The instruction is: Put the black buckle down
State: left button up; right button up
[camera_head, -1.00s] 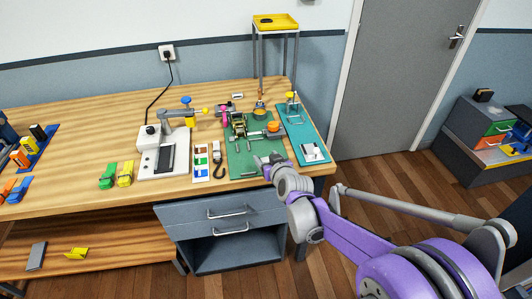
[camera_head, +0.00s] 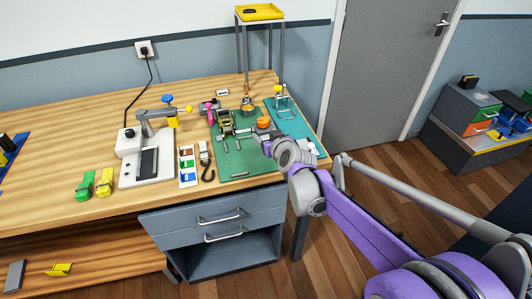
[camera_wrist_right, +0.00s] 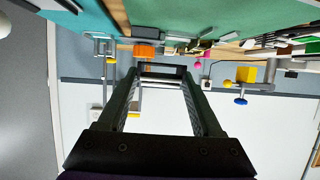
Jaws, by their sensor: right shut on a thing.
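My right gripper (camera_head: 262,139) is over the right part of the green mat (camera_head: 238,168), close to an orange knob (camera_head: 263,122). In the right wrist view its two fingers (camera_wrist_right: 158,74) are shut on a small black piece, which appears to be the black buckle (camera_wrist_right: 160,70). A pale bar crosses just below it there. In the head view the held piece is too small and hidden by the gripper to make out. I cannot tell whether it touches anything beneath. My left gripper is not in view.
A ratchet-like metal fixture (camera_head: 227,122) stands on the mat, with a dark hook (camera_head: 207,174) to its left. A teal board (camera_head: 293,126) lies to the right. A yellow tray (camera_head: 270,13) on a tall stand holds a dark item. The mat's front is fairly clear.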

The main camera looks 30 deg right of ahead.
jog(key=shift+f+b, duration=0.4)
jog(key=shift+f, duration=2.6)
jog(key=shift+f, duration=0.15)
jog(key=o, duration=1.5)
